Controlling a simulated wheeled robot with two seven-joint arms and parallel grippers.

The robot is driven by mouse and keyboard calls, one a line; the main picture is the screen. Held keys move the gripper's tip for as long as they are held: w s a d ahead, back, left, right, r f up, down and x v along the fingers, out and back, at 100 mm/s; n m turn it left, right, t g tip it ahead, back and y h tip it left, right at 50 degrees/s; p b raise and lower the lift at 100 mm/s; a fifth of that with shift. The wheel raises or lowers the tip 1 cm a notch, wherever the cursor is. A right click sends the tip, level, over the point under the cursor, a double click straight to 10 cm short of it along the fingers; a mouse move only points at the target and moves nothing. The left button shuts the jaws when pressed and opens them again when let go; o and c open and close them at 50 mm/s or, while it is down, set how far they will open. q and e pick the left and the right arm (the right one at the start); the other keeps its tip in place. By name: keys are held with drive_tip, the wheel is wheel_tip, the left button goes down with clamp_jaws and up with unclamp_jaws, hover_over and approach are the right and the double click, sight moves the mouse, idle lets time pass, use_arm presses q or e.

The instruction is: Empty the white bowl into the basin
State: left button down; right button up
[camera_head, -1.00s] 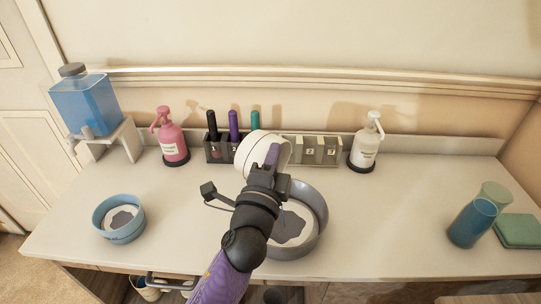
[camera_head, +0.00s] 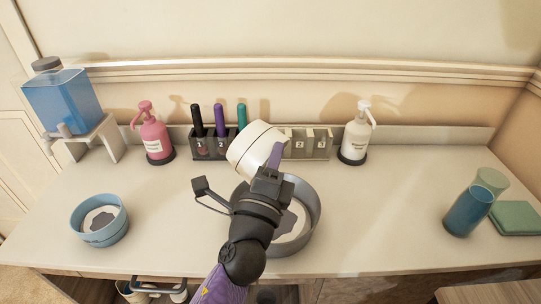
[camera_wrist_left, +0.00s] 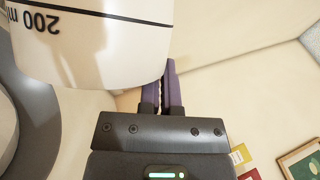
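The white bowl (camera_head: 253,147) has a dark line around it and is held tilted in the air, above the back left of the basin. In the left wrist view the bowl (camera_wrist_left: 95,45) shows an upside-down "200 ml" mark. My left gripper (camera_head: 275,160) is at the bowl's right side, its purple fingers (camera_wrist_left: 167,88) close together on the bowl's wall. The bowl's inside is hidden. The grey round basin (camera_head: 314,205) stands on the counter, partly covered by my left arm. A dark grey patch shows on its pale floor. My right gripper is out of view.
A blue bowl (camera_head: 98,232) stands at left. Behind are a blue tank (camera_head: 65,100), pink pump bottle (camera_head: 154,138), numbered rack (camera_head: 320,144) with pens, and white pump bottle (camera_head: 356,138). The counter between basin and cup is clear.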

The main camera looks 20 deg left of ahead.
use_arm(q)
drive_tip(key=d+f+m+h+b, duration=0.1)
drive_tip(key=m, duration=0.1)
drive_tip(key=d+f+m+h+b, duration=0.1)
drive_tip(key=m+b, duration=0.1)
drive_tip(key=m, duration=0.1)
drive_tip(key=s+d+f+m+h+b, duration=0.1)
drive_tip(key=m+h, duration=0.1)
drive_tip(key=shift+s+d+f+m+t, duration=0.1)
drive_tip(key=shift+d+f+m+t, duration=0.1)
drive_tip(key=shift+d+m+t, duration=0.1)
